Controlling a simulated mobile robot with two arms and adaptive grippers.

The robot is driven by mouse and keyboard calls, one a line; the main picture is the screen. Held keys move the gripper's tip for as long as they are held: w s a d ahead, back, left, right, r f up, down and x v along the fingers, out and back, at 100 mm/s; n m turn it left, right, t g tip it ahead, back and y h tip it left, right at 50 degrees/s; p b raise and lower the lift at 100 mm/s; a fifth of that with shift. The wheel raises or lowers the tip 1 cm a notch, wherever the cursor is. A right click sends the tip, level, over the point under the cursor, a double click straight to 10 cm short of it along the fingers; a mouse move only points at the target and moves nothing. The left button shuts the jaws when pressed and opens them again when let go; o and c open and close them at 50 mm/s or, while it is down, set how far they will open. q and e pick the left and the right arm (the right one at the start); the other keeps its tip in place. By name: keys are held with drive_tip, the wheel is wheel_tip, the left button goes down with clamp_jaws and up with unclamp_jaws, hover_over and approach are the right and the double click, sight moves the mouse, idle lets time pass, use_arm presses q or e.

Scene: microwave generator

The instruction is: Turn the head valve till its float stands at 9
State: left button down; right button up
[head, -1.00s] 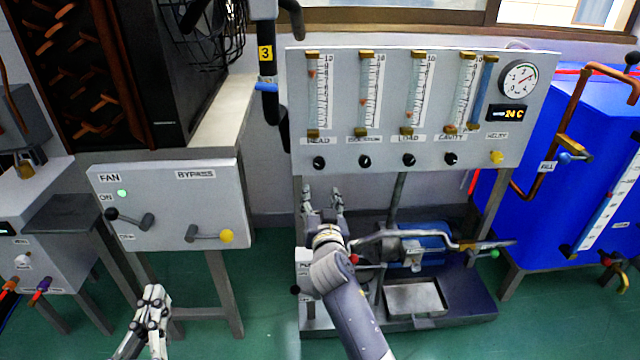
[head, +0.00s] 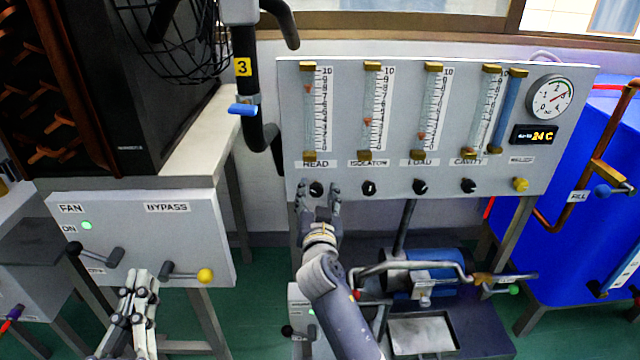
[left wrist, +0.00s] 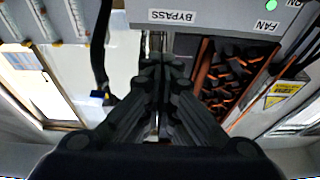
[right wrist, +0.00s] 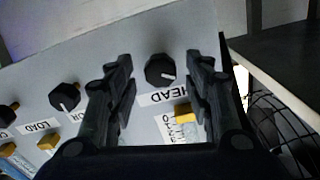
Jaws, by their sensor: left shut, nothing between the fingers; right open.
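The black HEAD knob (head: 317,188) sits under the leftmost flow tube on the grey panel. The HEAD tube (head: 308,115) has a small reddish float (head: 308,88) high up, a little below the 10, at roughly 8. My right gripper (head: 319,192) is open, with its fingers to either side of the HEAD knob. In the right wrist view (right wrist: 160,78) gaps show between the knob and both fingers. My left gripper (head: 143,276) is shut and empty, low in front of the FAN and BYPASS box.
ISOLATOR (head: 369,188), LOAD (head: 420,187) and CAVITY (head: 469,186) knobs stand in a row to the right. A yellow-handled BYPASS lever (head: 205,275) is close to my left gripper. A black pipe with a blue lever (head: 243,108) hangs left of the panel.

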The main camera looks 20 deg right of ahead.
use_arm(q)
drive_tip(key=shift+w+d, duration=0.25)
drive_tip(key=shift+w, duration=0.1)
use_arm(e)
drive_tip(key=shift+w+d, duration=0.1)
drive_tip(key=shift+w, duration=0.2)
use_arm(q)
drive_tip(key=shift+r, duration=0.1)
use_arm(e)
drive_tip(key=c, duration=1)
drive_tip(key=shift+r+n, duration=0.1)
drive_tip(key=shift+n, duration=0.5)
drive_tip(key=shift+c, duration=0.2)
drive_tip(key=o, duration=1)
use_arm(q)
drive_tip(key=shift+w+a+f+g, duration=0.15)
drive_tip(key=shift+f+g, duration=0.25)
drive_tip(key=shift+f, duration=0.3)
use_arm(e)
drive_tip(key=shift+o, duration=0.2)
use_arm(q)
drive_tip(key=shift+r, duration=0.1)
drive_tip(key=shift+f, duration=0.2)
use_arm(e)
drive_tip(key=shift+m, duration=0.3)
